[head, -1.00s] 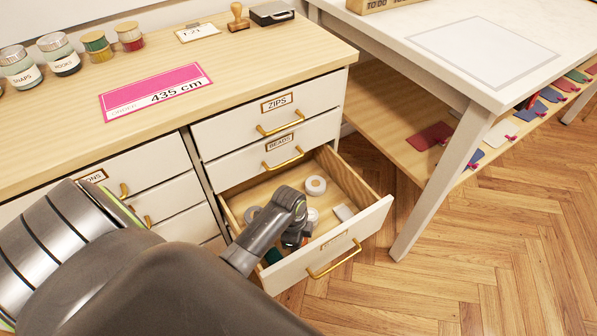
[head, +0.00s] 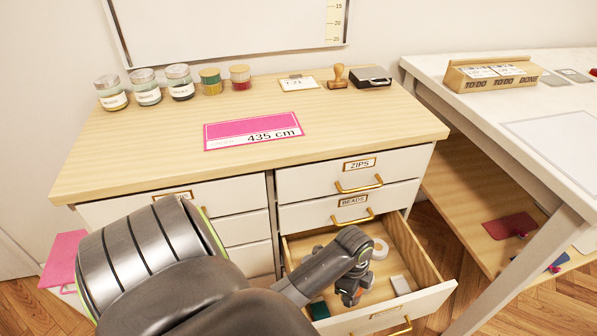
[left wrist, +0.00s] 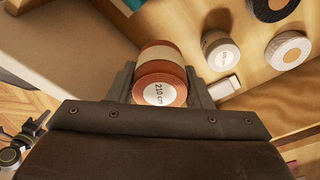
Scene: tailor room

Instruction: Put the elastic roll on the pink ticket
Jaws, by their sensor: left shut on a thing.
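The pink ticket (head: 254,130), marked 435 cm, lies flat on the wooden cabinet top. My left gripper (head: 352,290) is low in the open drawer under the BEADS drawer. In the left wrist view its fingers (left wrist: 160,85) are shut on a reddish-brown roll (left wrist: 160,72) with a pale band and a 210 cm label on its end. In the head view the arm mostly hides this roll. I cannot tell from its look whether it is elastic.
The open drawer (head: 428,268) also holds a white roll (head: 381,249), a white block (head: 400,285) and a green thing (head: 319,310). The wrist view shows a dark roll (left wrist: 272,8). Jars (head: 146,88) and spools line the cabinet's back. The top around the ticket is clear.

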